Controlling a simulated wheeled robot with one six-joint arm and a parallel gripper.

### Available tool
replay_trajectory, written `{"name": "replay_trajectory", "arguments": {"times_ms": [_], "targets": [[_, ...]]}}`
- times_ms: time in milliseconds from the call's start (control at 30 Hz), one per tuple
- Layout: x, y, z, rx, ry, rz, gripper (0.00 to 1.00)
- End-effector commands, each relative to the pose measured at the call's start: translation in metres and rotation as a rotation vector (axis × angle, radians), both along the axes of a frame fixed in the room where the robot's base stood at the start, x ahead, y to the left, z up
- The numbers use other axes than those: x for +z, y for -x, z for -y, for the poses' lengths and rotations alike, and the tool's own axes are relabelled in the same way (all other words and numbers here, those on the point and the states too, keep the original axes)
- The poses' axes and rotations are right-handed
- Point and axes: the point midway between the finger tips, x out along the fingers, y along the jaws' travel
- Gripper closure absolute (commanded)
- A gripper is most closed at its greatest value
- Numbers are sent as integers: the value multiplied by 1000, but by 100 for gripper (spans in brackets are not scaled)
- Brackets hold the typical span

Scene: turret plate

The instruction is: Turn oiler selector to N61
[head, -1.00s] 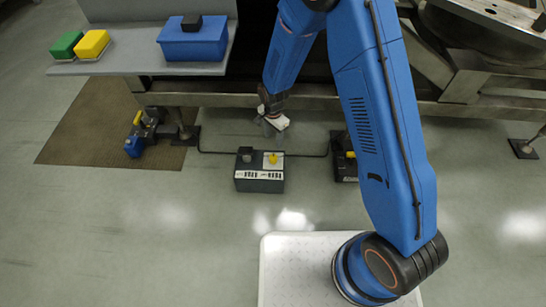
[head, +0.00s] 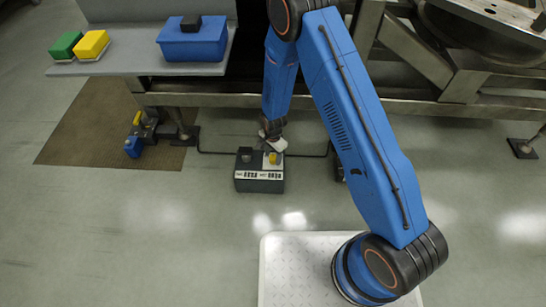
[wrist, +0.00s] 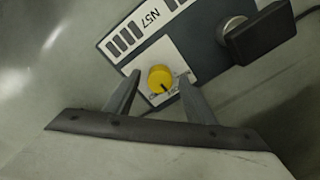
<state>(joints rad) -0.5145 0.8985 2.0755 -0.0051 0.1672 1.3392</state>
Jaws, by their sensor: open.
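A yellow round knob (wrist: 160,77) with a dark pointer mark sits on a white plate on a dark box; the small markings beside it are too blurred to read. The box (head: 259,186) stands on the floor in the head view, and the knob (head: 273,158) shows on its top right. My gripper (wrist: 158,82) is open, with one finger on each side of the knob. I cannot tell whether the fingers touch it.
A black block (wrist: 262,34) with a cable stands on the same box beside the knob. A bench frame rises behind it. A blue and yellow device (head: 138,135) stands on a brown mat (head: 90,125) at left. Floor in front is clear.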

Motion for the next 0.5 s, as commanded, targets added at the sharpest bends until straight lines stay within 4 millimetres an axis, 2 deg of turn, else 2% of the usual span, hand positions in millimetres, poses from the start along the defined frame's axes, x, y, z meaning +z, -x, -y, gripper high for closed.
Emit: {"name": "replay_trajectory", "arguments": {"times_ms": [133,400,467,500], "targets": [[-7,0,0,0,0,0,50],[-7,0,0,0,0,0,50],[-7,0,0,0,0,0,62],[-7,0,0,0,0,0,72]]}}
